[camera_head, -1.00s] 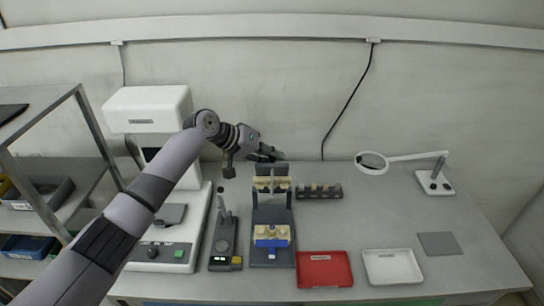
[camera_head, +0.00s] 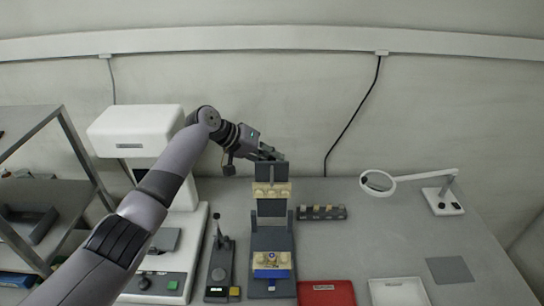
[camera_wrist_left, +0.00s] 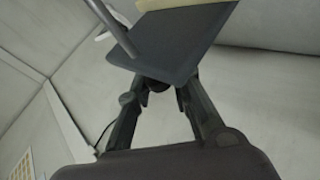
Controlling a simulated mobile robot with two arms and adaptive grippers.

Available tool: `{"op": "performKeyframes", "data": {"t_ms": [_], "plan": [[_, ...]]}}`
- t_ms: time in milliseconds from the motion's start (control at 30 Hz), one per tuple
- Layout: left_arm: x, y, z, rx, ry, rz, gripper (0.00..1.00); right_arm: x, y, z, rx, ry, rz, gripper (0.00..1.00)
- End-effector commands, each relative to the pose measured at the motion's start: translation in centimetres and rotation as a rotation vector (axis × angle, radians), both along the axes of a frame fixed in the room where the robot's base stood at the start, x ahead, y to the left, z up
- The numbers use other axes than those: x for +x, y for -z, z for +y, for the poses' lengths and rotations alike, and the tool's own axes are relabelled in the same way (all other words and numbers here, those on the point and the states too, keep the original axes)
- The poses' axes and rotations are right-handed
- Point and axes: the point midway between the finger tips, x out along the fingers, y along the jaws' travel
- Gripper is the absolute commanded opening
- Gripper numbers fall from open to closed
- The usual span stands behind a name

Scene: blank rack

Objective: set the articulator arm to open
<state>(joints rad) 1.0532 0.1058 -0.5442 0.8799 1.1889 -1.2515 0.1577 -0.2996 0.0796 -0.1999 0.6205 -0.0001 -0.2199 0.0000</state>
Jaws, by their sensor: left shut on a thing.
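The articulator (camera_head: 272,240) stands on the table, a dark grey device with a beige dental cast on its blue-marked base. Its upper arm (camera_head: 271,170) stands raised above the base and carries another beige cast (camera_head: 271,190). My left gripper (camera_head: 270,155) reaches in from the left and is shut on the top edge of the upper arm. In the left wrist view the two fingertips (camera_wrist_left: 160,84) meet at the edge of the arm's dark plate (camera_wrist_left: 175,40), with a beige strip at the top. My right gripper is not in view.
A white machine (camera_head: 140,145) and a small dark instrument (camera_head: 221,265) stand to the left. A dark holder (camera_head: 322,213), a red tray (camera_head: 327,292), a white tray (camera_head: 397,292), a grey pad (camera_head: 450,270) and a magnifier lamp (camera_head: 378,182) lie to the right.

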Motion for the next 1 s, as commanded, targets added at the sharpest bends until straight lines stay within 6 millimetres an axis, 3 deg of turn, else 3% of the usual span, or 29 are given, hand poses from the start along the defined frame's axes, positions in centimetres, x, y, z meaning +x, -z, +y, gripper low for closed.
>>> {"op": "performKeyframes", "data": {"t_ms": [767,800,1000], "plan": [[0.11,0.55,0.24,0.004,-0.009,0.001,0.00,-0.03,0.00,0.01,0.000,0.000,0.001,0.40],[0.11,0.56,0.25,0.004,-0.008,0.001,0.22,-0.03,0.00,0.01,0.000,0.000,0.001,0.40],[0.06,0.47,0.18,0.003,-0.006,0.001,0.35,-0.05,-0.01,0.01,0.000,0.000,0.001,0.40]]}}
